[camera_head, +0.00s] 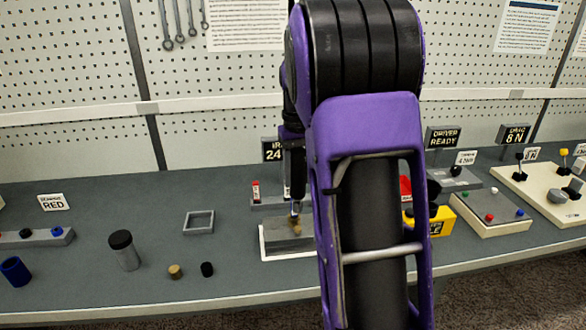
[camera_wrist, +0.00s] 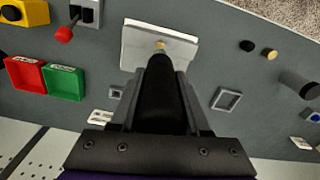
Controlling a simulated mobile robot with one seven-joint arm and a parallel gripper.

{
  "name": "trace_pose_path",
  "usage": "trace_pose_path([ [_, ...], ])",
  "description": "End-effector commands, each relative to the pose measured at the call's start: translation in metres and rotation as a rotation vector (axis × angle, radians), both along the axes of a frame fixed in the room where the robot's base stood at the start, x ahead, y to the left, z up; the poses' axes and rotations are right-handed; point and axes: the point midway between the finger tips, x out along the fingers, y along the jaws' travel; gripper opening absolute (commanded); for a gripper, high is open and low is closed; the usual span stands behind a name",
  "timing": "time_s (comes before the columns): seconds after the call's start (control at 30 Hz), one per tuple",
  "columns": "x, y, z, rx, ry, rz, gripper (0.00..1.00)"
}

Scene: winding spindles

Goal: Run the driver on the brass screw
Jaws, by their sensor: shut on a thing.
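My gripper (camera_wrist: 160,97) is shut on a black driver (camera_wrist: 160,85) in the wrist view. The driver points away from the fingers, and its far end meets or nearly covers a brass screw (camera_wrist: 160,46). The brass screw also shows in the head view (camera_head: 295,220), at a grey block (camera_head: 284,238) on a white plate (camera_head: 267,254). In the head view the driver is above the screw and looks upright. Whether its tip is fully seated in the screw head is hidden. My arm covers the right side of the plate.
A sign reading DRIVER READY (camera_head: 443,138) stands behind my arm; another sign (camera_head: 272,150) is partly covered. A grey square frame (camera_head: 199,223), a dark-capped cylinder (camera_head: 124,252) and small brass and black pieces lie left. A yellow box (camera_head: 442,222) and button panel (camera_head: 490,214) stand right.

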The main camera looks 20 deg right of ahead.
Motion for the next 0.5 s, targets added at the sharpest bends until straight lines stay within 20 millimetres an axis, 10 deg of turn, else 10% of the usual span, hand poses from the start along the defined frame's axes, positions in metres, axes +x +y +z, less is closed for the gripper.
trace_pose_path([
  [0.5, 0.0, 0.0, -0.038, 0.0, 0.0, 0.0, 0.0],
])
